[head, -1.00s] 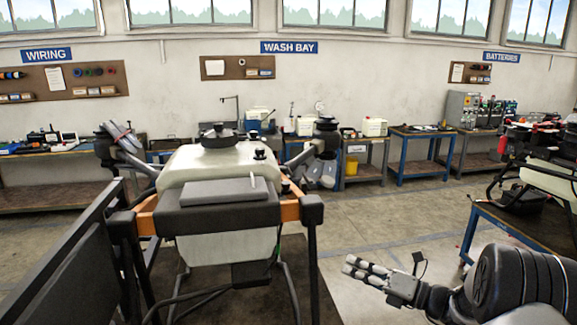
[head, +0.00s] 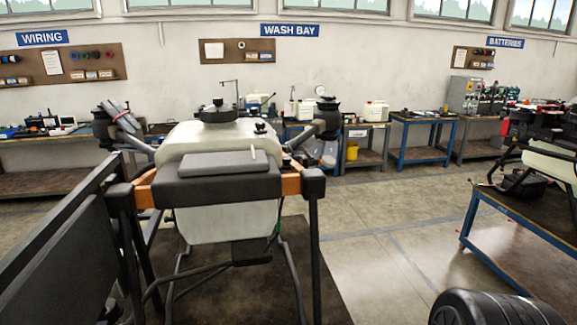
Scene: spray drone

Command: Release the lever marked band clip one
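A spray drone with a white tank (head: 215,140) stands on a dark platform at the left middle of the head view. A dark grey padded block (head: 222,178) sits across its near side, between orange bars (head: 291,181). A small pale upright piece (head: 253,151) stands by the block; I cannot tell whether it is a lever. No label reading band clip one is legible. My gripper is out of the picture; only a dark rounded part of my arm shows at the bottom right.
A dark panel with rails (head: 60,250) stands at the near left. A blue-framed table (head: 500,245) with another drone (head: 545,160) is at the right. Workbenches (head: 425,137) line the back wall. The floor (head: 385,235) between drone and right table is clear.

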